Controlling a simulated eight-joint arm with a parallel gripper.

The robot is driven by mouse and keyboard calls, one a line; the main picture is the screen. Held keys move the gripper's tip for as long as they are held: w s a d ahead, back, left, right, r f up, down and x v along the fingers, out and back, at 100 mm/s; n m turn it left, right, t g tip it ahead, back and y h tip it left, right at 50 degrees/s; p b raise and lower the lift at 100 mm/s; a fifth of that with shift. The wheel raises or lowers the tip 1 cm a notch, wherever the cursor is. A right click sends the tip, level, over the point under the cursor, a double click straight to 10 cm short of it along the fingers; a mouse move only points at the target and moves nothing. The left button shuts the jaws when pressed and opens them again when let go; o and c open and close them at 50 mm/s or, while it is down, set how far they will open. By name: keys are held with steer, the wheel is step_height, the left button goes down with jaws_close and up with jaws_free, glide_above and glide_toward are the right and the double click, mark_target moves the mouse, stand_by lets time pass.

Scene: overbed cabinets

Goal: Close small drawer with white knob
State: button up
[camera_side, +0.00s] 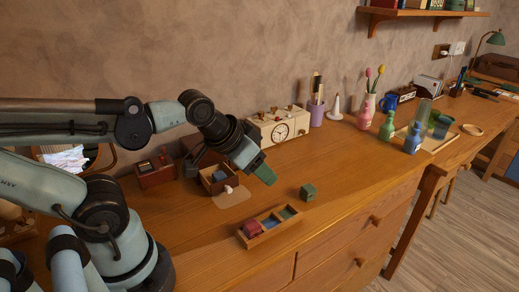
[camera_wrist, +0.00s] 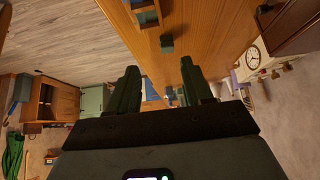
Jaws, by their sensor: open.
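The small wooden drawer (camera_side: 216,178) stands pulled out of a small dark wooden cabinet (camera_side: 190,150) on the desk, partly behind my arm. Its white knob (camera_side: 228,189) is on the front face, over a pale patch on the desk. My gripper (camera_side: 262,174) is in the air just right of the drawer and above the desk, apart from the knob as far as I can tell. In the wrist view my gripper (camera_wrist: 160,82) shows two green fingers spread apart with nothing between them. I cannot make out the white knob in the wrist view.
A green cube (camera_side: 308,192) and a divided wooden tray (camera_side: 240,238) with coloured blocks lie to the right. A cream clock box (camera_side: 262,127) and purple cup (camera_side: 317,115) stand behind. A small wooden box (camera_side: 155,172) is left of the drawer. The desk's right middle is clear.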

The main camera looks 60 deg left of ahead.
steer(key=shift+c, duration=1.1)
steer(key=shift+f+m, duration=0.1)
steer(key=shift+m, duration=0.4)
steer(key=shift+c, duration=1.1)
steer(key=shift+f+m+g, duration=0.15)
steer(key=shift+m+g, duration=0.45)
steer(key=shift+m, duration=0.3)
steer(key=shift+c, duration=1.4)
steer(key=shift+s+f+m+g+y, duration=0.15)
steer(key=shift+m+g+y, duration=0.3)
steer(key=shift+m, duration=0.75)
jaws_close()
steer(key=a+f+m+g+y, duration=0.1)
steer(key=f+m, duration=0.2)
steer(key=m, duration=0.1)
steer(key=a+f+m+g+y, duration=0.1)
steer(key=a+f+m+g, duration=0.1)
steer(key=f+m, duration=0.1)
steer(key=a+f+m+g+y, duration=0.1)
steer(key=a+f+m+g, duration=0.1)
steer(key=f+m, duration=0.2)
steer(key=shift+s+m+y, duration=0.25)
steer(key=shift+s+m, duration=0.15)
steer(key=shift+m, duration=0.5)
steer(key=shift+s+a, duration=0.1)
steer(key=shift+a, duration=1.9)
